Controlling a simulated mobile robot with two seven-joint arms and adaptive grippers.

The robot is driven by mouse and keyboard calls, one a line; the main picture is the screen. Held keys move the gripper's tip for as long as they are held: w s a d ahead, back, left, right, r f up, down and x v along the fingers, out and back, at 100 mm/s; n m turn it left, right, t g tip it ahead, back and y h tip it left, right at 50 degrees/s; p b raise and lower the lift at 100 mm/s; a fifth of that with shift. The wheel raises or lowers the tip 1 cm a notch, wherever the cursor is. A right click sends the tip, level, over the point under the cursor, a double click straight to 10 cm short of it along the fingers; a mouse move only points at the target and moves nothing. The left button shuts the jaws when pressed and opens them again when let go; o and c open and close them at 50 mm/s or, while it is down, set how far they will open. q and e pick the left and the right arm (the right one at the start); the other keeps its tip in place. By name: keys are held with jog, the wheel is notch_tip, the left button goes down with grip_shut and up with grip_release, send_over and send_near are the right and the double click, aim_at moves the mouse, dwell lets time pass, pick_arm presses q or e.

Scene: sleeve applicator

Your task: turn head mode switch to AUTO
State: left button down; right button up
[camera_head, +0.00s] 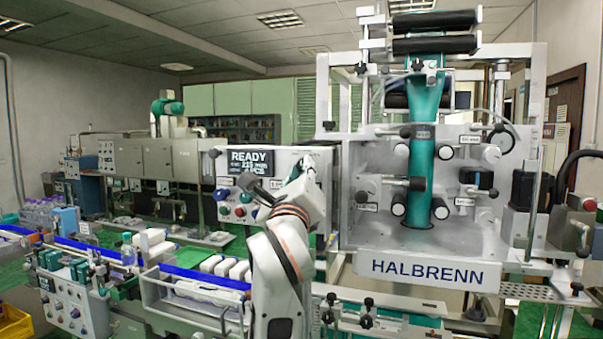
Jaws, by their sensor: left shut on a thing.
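The control panel (285,158) is a light grey box with a dark display (252,162) that reads READY. My right gripper is out of view.
The HALBRENN machine (428,271) with its teal sleeve (421,165) and rollers stands close on the right of my arm. A conveyor with white bottles (226,266) and blue rails runs in front on the left. A yellow crate (14,324) is at lower left.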

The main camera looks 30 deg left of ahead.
pick_arm(q)
jog(key=m+h, duration=0.1)
jog(key=m, duration=0.1)
jog(key=m+t+h, duration=0.1)
jog(key=m, duration=0.2)
jog(key=shift+a+f+m+t+b, duration=0.15)
jog(key=shift+a+m+t+b, duration=0.05)
jog(key=shift+m+t+b, duration=0.15)
jog(key=shift+a+m+t+h+p, duration=0.1)
jog(key=shift+m+t+h+p, duration=0.15)
jog(key=shift+m+h, duration=0.9)
jog(key=shift+m+t+h+p, duration=0.15)
jog(key=shift+m+h, duration=0.4)
jog(key=shift+m, duration=1.45)
jog(key=shift+s, duration=0.1)
jog(key=c, duration=1.9)
grip_release()
notch_tip(320, 180, up, 10)
